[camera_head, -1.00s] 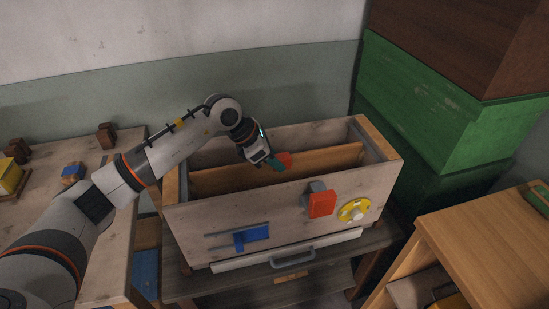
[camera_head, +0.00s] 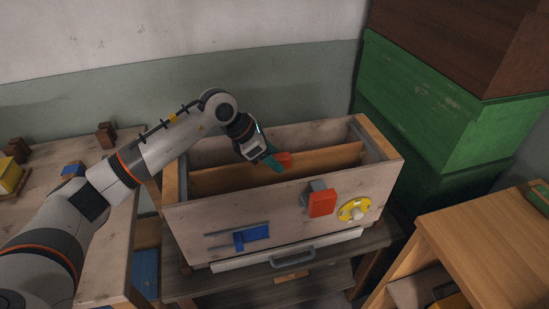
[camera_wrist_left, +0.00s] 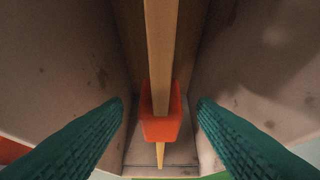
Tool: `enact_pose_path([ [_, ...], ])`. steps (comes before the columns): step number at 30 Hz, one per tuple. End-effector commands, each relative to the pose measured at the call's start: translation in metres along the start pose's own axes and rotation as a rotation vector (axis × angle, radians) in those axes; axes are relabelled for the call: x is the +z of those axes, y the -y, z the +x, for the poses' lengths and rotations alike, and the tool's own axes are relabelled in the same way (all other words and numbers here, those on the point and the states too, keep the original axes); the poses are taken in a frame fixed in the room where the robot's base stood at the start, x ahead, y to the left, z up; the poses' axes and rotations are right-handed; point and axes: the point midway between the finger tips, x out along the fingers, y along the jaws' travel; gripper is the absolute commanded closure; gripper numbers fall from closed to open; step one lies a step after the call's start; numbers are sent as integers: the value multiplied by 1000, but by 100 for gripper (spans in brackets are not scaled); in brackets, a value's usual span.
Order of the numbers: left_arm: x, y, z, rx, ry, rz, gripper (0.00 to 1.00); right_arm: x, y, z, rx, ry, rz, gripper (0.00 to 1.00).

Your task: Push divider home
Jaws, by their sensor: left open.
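The divider (camera_head: 325,161) is a thin wooden board standing lengthwise inside the pale wooden hive box (camera_head: 210,217). An orange-red block (camera_head: 285,160) sits on its top edge near the middle. In the left wrist view the divider (camera_wrist_left: 160,45) runs down the picture through the orange-red block (camera_wrist_left: 160,125). My left gripper (camera_head: 273,162) is over the box at the block. In the wrist view its two teal fingers (camera_wrist_left: 160,104) are open, one on each side of the divider and block, with gaps showing. My right gripper is not in view.
The box front carries a blue slider (camera_head: 252,236), a red block (camera_head: 321,203), a yellow dial (camera_head: 355,210) and a grey handle (camera_head: 292,257). Green hive boxes (camera_head: 430,110) stand close at the right. A wooden bench (camera_head: 100,240) stands at the left.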

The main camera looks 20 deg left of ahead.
Motion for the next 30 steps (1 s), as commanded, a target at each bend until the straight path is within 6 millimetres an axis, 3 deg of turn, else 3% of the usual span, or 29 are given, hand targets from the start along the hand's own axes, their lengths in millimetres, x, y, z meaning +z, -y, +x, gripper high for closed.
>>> enact_pose_path([
  [9, 0, 1, -68, -6, -3, 2, 47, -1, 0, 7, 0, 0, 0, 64],
  [15, 0, 1, -98, -4, -4, 0, 47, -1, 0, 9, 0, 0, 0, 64],
  [30, 0, 0, -107, -2, -3, 0, 47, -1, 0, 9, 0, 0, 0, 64],
])
